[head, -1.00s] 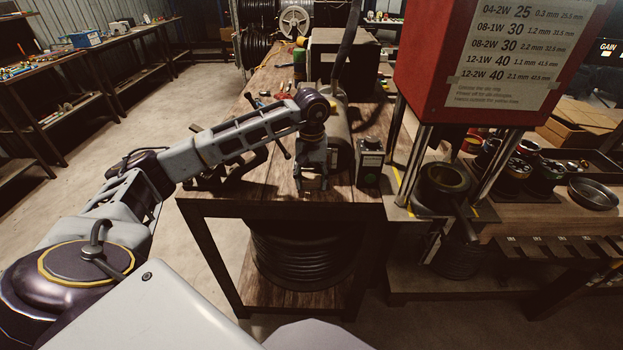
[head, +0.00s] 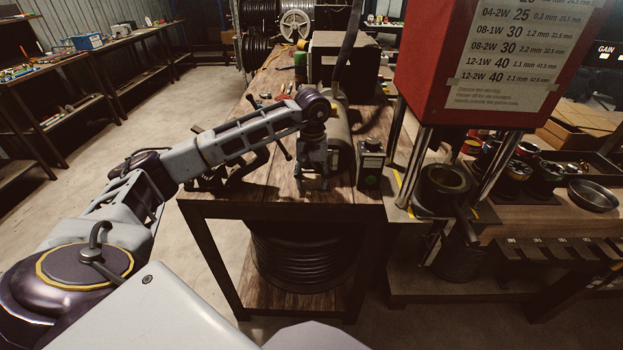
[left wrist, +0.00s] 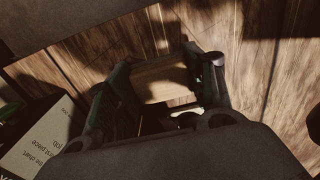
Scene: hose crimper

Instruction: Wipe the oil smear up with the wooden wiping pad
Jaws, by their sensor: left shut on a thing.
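My left gripper (head: 313,186) points down at the near part of the wooden workbench (head: 345,188). In the left wrist view, its two fingers (left wrist: 165,88) are shut on the wooden wiping pad (left wrist: 160,77), a pale brown block between them. The pad is low over the bench planks; I cannot tell whether it touches them. Dark patches show on the planks around the pad, but I cannot tell oil smear from shadow. In the head view the pad is hidden by the gripper. My right gripper is not in view.
A small control box (head: 370,165) stands just right of the gripper. A dark vise-like tool (head: 235,170) is to its left, and a grey cylinder (head: 340,130) lies behind. The red crimper (head: 440,70) stands at the right. A printed card (left wrist: 45,140) shows in the wrist view.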

